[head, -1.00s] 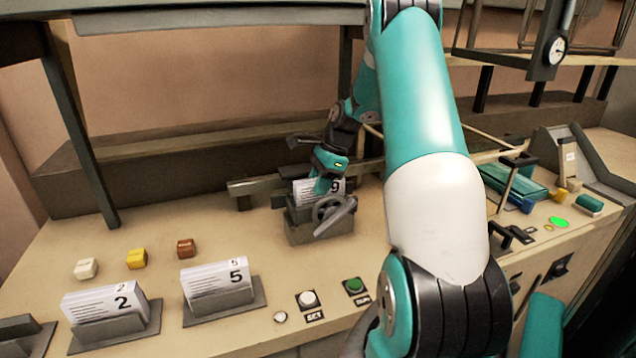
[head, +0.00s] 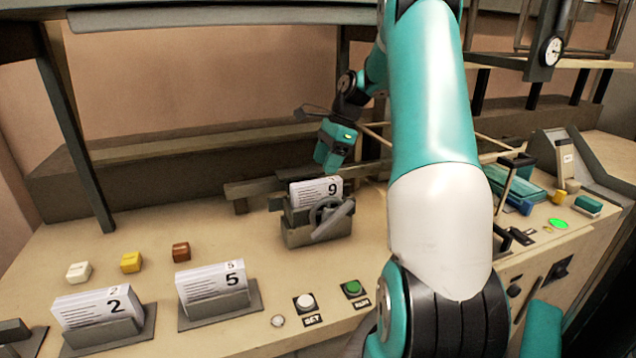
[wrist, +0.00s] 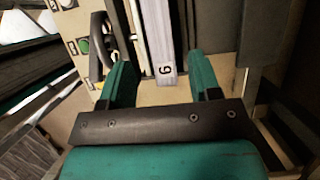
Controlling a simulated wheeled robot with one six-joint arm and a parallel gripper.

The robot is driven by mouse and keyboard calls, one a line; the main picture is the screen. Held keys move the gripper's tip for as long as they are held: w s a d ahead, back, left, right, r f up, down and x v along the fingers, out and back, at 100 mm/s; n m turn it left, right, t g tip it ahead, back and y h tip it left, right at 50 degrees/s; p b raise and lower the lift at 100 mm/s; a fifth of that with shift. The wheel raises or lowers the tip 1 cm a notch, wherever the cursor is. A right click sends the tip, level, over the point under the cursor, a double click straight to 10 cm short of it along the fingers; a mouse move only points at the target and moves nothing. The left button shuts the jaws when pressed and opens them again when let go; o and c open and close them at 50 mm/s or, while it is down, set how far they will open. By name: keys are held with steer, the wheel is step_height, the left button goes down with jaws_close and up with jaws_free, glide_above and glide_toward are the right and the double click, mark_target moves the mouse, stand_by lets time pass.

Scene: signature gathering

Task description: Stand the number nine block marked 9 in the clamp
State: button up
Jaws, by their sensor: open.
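The number nine block (head: 315,193), a white stack of sheets marked 9, stands upright in the clamp (head: 310,236), a grey metal holder with a round handwheel on its front. In the wrist view the block (wrist: 160,45) lies between and beyond the two teal fingers, its 9 toward me. My gripper (head: 328,162) is open, empty and above the block, apart from it. In the wrist view my gripper (wrist: 160,82) shows a finger on each side, with clear gaps to the block.
Blocks marked 2 (head: 98,306) and 5 (head: 212,281) stand in grey holders at the front left. Small white, yellow and brown pieces (head: 181,252) lie behind them. White and green buttons (head: 351,288) sit in front of the clamp. A rail runs behind the clamp.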

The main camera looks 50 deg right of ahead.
steer(key=v, duration=0.5)
stand_by(0.5)
